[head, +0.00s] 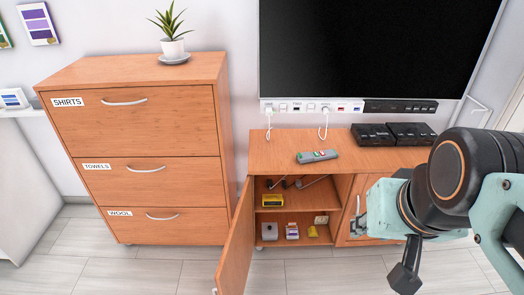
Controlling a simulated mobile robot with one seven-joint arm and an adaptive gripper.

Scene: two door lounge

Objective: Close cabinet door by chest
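The low wooden cabinet (340,156) stands right of the chest of drawers (140,135). Its left door (237,245) is swung open toward me, on the side by the chest, showing two shelves. The right door (372,190) looks shut and is partly hidden by my arm.
Shelves hold a yellow item (272,200) and several small things. A potted plant (172,45) tops the chest. Floor (160,272) before the chest is clear.

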